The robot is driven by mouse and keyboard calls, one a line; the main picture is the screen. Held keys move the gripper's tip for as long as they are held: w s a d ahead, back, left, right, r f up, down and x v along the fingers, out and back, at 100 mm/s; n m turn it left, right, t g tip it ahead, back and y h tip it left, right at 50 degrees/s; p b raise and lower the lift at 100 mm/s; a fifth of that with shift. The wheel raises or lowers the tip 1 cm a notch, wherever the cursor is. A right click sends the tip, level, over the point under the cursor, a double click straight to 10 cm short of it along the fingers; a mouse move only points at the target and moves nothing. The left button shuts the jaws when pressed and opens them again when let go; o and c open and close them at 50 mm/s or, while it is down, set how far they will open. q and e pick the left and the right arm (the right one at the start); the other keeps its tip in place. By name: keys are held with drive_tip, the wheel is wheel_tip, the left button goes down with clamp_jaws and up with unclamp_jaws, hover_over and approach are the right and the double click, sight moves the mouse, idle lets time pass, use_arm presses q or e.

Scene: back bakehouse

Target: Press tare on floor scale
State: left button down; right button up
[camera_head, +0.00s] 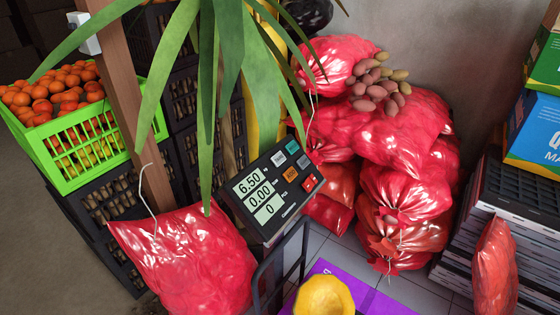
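The floor scale's dark head (272,190) stands tilted at the centre of the head view. Its lit display (259,194) has three lines that seem to read 6.50, 0.00 and 0. The key labels are too small to read, so I cannot tell which one is tare. Neither of my grippers is in view.
Long green leaves (207,70) hang just above the scale head. Red sacks (400,140) are piled behind it, and another red sack (190,260) is at its left. A green crate of oranges (85,150) stands left. A yellow object (323,297) and purple box (385,304) are in front.

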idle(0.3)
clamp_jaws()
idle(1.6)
